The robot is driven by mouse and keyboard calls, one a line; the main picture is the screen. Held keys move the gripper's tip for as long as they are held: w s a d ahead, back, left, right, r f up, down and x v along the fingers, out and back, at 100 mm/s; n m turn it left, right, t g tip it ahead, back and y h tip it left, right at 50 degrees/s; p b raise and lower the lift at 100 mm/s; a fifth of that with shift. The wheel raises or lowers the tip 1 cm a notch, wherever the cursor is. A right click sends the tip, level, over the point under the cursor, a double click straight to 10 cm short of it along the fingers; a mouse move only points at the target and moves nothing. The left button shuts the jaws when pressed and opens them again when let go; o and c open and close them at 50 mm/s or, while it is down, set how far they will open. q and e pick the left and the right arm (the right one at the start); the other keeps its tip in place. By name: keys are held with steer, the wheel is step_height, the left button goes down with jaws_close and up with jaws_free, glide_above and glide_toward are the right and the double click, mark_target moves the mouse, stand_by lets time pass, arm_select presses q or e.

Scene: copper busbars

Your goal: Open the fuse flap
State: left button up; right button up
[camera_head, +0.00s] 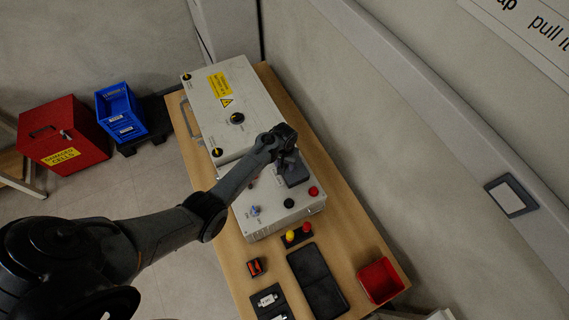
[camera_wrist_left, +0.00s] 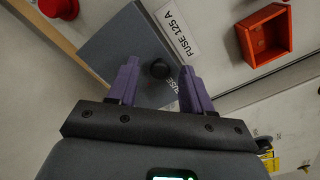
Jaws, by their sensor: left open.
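The fuse flap (camera_head: 295,174) is a dark grey panel on top of the light grey control box (camera_head: 275,226). In the left wrist view the flap (camera_wrist_left: 128,50) looks closed and carries a round black knob (camera_wrist_left: 160,69). A "FUSE 125 A" label (camera_wrist_left: 178,33) lies beside it. My left gripper (camera_head: 287,153) is over the flap in the head view. In the wrist view its purple fingers (camera_wrist_left: 159,76) are open, one on each side of the knob; I cannot tell whether they touch it. Part of the flap is hidden behind the gripper.
A red button (camera_head: 313,191), a black knob (camera_head: 289,203) and a blue-grey switch (camera_head: 255,210) sit near the flap. A larger yellow-labelled cabinet (camera_head: 250,85) stands behind. A red bin (camera_head: 380,281) and black trays (camera_head: 317,280) lie on the wooden table's near end.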

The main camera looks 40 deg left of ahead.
arm_select(q)
jaws_close()
stand_by(0.3)
stand_by(0.3)
